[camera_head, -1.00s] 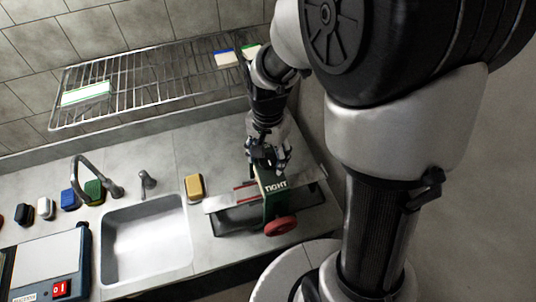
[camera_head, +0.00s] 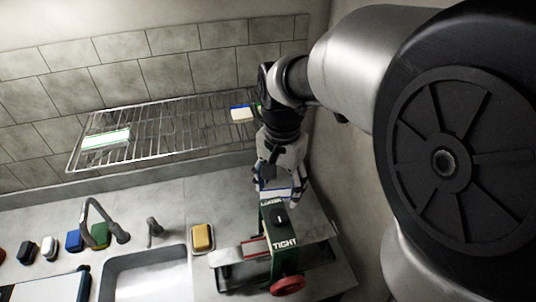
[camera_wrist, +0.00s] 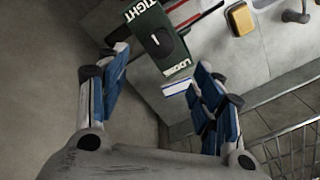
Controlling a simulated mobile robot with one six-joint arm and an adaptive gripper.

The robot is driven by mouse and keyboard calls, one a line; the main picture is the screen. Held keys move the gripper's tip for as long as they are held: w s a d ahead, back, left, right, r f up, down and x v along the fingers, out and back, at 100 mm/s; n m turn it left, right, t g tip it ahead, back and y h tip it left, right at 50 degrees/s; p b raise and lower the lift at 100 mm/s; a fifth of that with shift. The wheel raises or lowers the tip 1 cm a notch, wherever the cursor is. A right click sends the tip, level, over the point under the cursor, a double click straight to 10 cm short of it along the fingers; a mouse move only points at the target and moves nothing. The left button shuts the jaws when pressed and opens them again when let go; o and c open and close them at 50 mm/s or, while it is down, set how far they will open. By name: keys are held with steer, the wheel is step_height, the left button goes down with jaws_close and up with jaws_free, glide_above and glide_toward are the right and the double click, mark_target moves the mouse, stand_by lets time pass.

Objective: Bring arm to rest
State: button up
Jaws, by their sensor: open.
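My gripper (camera_head: 275,190) is open, above and behind the green device (camera_head: 272,228) marked "TIGHT" at the right end of the counter. In the wrist view my gripper (camera_wrist: 162,82) has its blue-padded fingers spread wide with nothing gripped. The green device (camera_wrist: 158,38) lies beyond the fingertips there. A small white piece with a blue edge (camera_wrist: 177,87) shows beside the device, between the fingers and apart from them. My arm comes in from the right in the head view.
A wire rack (camera_head: 165,125) on the wall holds a green-and-white item (camera_head: 106,139) and a blue-and-white one (camera_head: 241,113). A yellow sponge (camera_head: 202,238), a sink (camera_head: 146,275) and a faucet (camera_head: 103,216) are to the left. Counter (camera_head: 178,200) behind the sponge is bare.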

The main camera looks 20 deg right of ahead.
steer(key=shift+r, duration=0.6)
